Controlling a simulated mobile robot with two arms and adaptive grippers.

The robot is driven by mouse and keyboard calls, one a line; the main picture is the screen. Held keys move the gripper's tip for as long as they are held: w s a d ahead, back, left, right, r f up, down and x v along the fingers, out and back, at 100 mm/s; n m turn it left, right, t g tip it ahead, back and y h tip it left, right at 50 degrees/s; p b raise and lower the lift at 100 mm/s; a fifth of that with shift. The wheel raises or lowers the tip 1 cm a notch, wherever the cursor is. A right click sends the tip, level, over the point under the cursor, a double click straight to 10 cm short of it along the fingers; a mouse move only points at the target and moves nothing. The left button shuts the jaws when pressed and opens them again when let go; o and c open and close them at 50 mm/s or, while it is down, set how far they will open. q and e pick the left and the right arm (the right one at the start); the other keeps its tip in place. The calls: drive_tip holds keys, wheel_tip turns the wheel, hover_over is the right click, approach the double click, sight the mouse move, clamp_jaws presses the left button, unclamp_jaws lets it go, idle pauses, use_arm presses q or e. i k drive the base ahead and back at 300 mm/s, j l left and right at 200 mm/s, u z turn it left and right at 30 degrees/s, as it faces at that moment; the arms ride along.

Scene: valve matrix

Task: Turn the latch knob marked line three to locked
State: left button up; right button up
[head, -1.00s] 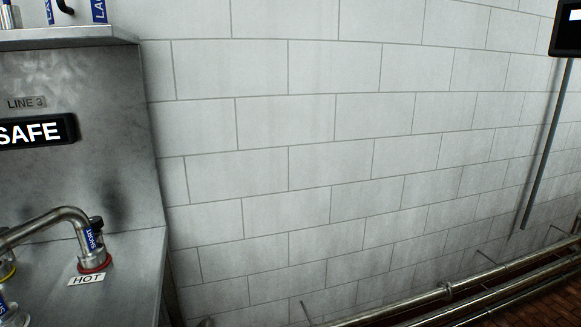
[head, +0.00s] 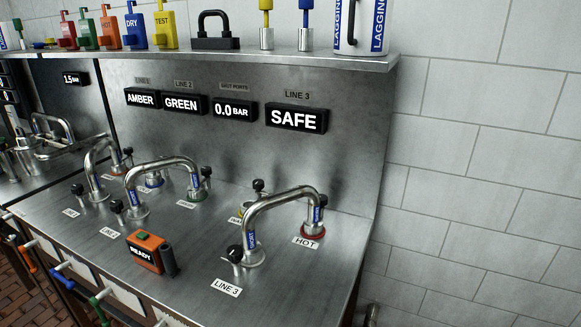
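A bent steel pipe (head: 285,192) stands on the steel bench at the right, one foot near a LINE 3 label (head: 227,287) and the other in a red-ringed port by a HOT label (head: 306,242). A black knob (head: 235,253) sits beside the near foot, just above the LINE 3 label. Another black knob, partly behind the pipe, is at the HOT port (head: 313,234). Whether either knob is locked cannot be told. The LINE 3 display (head: 296,118) reads SAFE. Neither gripper is in view.
An orange device reading READY (head: 145,252) stands on the bench (head: 180,285) left of the LINE 3 pipe. Other bent pipes (head: 160,168) stand further left. A shelf (head: 240,67) above holds colored tags and a padlock.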

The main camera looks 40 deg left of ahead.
sight(234, 254)
drive_tip(key=u, duration=0.4)
drive_tip(key=j+u, duration=0.1)
drive_tip(key=u, duration=0.3)
drive_tip(key=j+u, duration=0.1)
drive_tip(key=u, duration=0.7)
drive_tip(key=i+l+u, duration=0.1)
drive_tip(key=l+u, duration=0.3)
drive_tip(key=i+l+u, duration=0.1)
drive_tip(key=l+u, duration=0.15)
drive_tip(key=u, duration=0.15)
drive_tip(key=k+j+u, duration=0.15)
drive_tip(key=k+j, duration=0.15)
drive_tip(key=k, duration=0.15)
drive_tip(key=i+l+z, duration=0.1)
drive_tip(key=i+l, duration=0.25)
drive_tip(key=i, duration=0.1)
